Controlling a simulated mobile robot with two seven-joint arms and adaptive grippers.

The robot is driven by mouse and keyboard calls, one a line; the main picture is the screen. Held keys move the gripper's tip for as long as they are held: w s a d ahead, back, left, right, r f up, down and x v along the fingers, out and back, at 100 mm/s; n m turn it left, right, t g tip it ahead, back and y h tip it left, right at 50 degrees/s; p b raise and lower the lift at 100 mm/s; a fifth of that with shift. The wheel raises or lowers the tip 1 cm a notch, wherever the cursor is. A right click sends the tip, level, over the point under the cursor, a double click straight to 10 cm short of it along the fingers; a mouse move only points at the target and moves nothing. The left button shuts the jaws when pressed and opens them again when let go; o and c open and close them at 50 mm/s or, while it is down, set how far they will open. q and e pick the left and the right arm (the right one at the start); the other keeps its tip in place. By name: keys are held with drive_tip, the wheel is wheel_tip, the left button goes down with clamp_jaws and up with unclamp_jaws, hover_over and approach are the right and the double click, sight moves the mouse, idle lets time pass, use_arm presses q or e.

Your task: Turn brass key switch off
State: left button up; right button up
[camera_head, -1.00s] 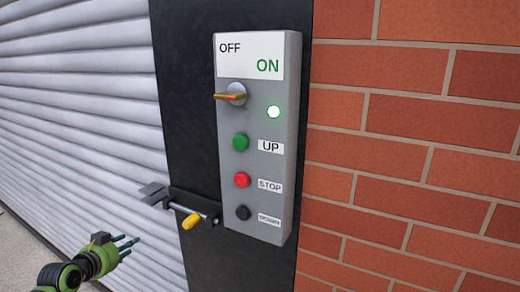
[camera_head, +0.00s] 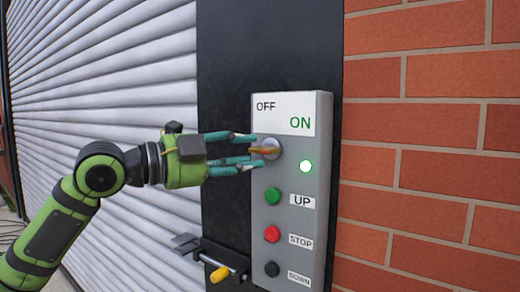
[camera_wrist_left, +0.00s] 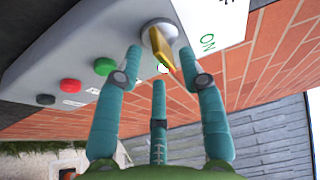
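The brass key switch (camera_head: 265,149) sits on a round silver base at the top of the grey control box (camera_head: 262,205), under a white plate marked OFF and ON. My right gripper is not in view.
Below the key are a green UP button (camera_head: 273,195), a red STOP button (camera_head: 272,234) and a black DOWN button (camera_head: 272,269). A bolt latch with a yellow knob (camera_head: 219,274) sticks out at lower left. A brick wall (camera_head: 430,150) is right, a roller shutter (camera_head: 110,75) left.

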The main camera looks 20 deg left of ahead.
use_arm(q)
drive_tip(key=shift+x, duration=1.4)
clamp_jaws()
